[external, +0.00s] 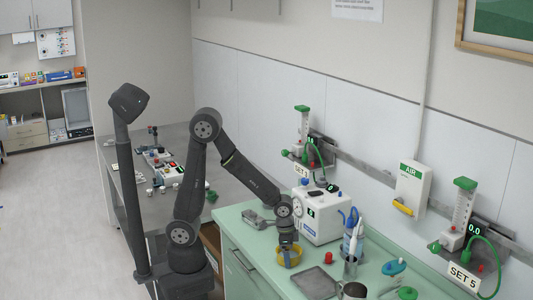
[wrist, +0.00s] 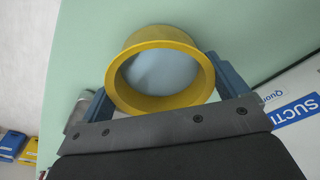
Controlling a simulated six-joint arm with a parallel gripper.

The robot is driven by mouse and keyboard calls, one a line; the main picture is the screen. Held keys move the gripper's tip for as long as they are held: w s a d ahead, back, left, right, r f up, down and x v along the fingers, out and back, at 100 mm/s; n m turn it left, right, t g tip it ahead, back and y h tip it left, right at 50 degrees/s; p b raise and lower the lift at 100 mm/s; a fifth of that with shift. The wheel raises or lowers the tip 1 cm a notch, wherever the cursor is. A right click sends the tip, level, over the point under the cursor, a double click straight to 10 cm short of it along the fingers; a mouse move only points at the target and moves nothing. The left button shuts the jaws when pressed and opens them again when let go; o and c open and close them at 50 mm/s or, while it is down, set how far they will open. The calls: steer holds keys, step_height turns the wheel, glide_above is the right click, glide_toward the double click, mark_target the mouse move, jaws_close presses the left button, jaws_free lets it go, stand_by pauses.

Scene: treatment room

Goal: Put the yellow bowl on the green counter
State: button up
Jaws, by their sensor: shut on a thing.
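The yellow bowl (external: 290,260) is at the left part of the green counter (external: 237,232), below my gripper (external: 288,247). In the wrist view, the bowl (wrist: 158,36) sits between my two blue fingers, its yellow rim facing the camera and its inside pale blue-grey. My gripper is shut on the bowl, one finger at each side. The green counter (wrist: 255,25) fills the background behind the bowl. I cannot tell whether the bowl's base touches the counter or is slightly above it.
A white suction unit (external: 322,218) stands close behind the bowl. A metal item (external: 257,218) lies behind left.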

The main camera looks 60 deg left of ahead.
steer(key=o, duration=0.7)
steer(key=shift+f, duration=0.1)
step_height(320, 180, up, 12)
steer(key=s, duration=0.1)
steer(key=shift+a, duration=0.45)
steer(key=shift+s, duration=0.1)
steer(key=f, duration=0.8)
steer(key=w+d+f, duration=0.1)
steer(key=f, duration=0.2)
steer(key=shift+f, duration=0.4)
steer(key=shift+w+r, duration=0.1)
steer(key=shift+r, duration=0.8)
